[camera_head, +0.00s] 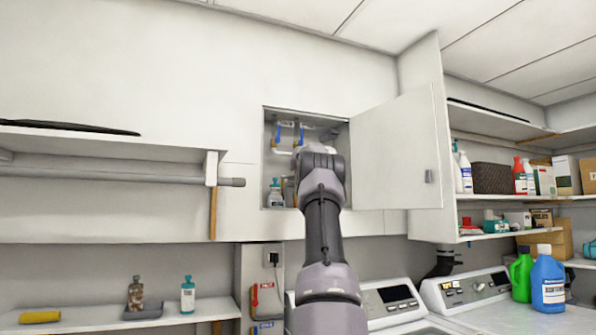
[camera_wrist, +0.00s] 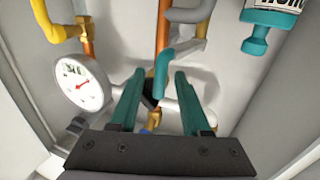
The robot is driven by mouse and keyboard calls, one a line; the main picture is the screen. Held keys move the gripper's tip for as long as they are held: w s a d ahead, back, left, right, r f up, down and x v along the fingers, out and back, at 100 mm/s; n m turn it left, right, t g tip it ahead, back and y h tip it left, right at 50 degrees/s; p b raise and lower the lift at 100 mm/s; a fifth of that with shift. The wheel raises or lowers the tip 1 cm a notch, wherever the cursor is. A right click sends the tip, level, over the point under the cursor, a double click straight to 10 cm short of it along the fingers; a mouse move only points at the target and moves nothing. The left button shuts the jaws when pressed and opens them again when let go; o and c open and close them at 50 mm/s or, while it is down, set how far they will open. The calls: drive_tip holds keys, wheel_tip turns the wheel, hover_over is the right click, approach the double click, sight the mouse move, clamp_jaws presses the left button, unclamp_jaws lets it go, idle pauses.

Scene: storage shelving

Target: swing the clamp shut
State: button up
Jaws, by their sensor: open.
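In the wrist view, a grey hinged piece (camera_wrist: 190,46) that looks like the clamp stands beside a copper pipe (camera_wrist: 164,28). A teal lever (camera_wrist: 162,72) hangs from it. My gripper (camera_wrist: 158,76) has two teal fingers, spread apart, with the lever between their tips. I cannot tell whether either finger touches it. In the head view, my arm reaches into the open wall cabinet (camera_head: 268,135) and hides the clamp and my fingertips.
A pressure gauge (camera_wrist: 82,83) and a yellow fitting (camera_wrist: 48,27) are left of my fingers in the wrist view. A teal-capped bottle (camera_wrist: 255,42) is at right, upside down in that picture. The cabinet door (camera_head: 395,150) stands open at right. Washing machines (camera_head: 465,291) stand below.

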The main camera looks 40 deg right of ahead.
clamp_jaws()
idle(1.4)
